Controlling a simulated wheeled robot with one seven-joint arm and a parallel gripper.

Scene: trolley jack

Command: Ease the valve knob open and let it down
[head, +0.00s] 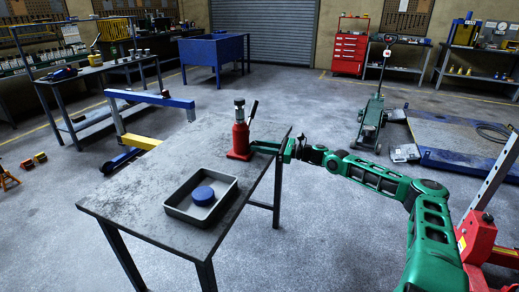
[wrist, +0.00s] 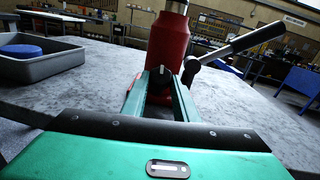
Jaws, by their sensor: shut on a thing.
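A red bottle jack (head: 240,140) stands upright on the worn grey table (head: 140,190), its steel ram and dark cap raised above the body. Its red body also shows in the wrist view (wrist: 168,42). A pump lever (wrist: 240,42) with a dark grip slants up to the right from a dark socket beside the body. My gripper (head: 256,146) reaches in from the right, low at the jack's base. In the wrist view my gripper (wrist: 163,74) is shut on the small valve knob at the foot of the jack.
A grey tray (head: 172,213) holding a blue round thing (head: 203,194) sits toward the table's front. The rest of the tabletop is bare. A blue and yellow hoist frame (head: 150,98) stands behind the table to the left. A blue platform (head: 460,140) lies on the floor at right.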

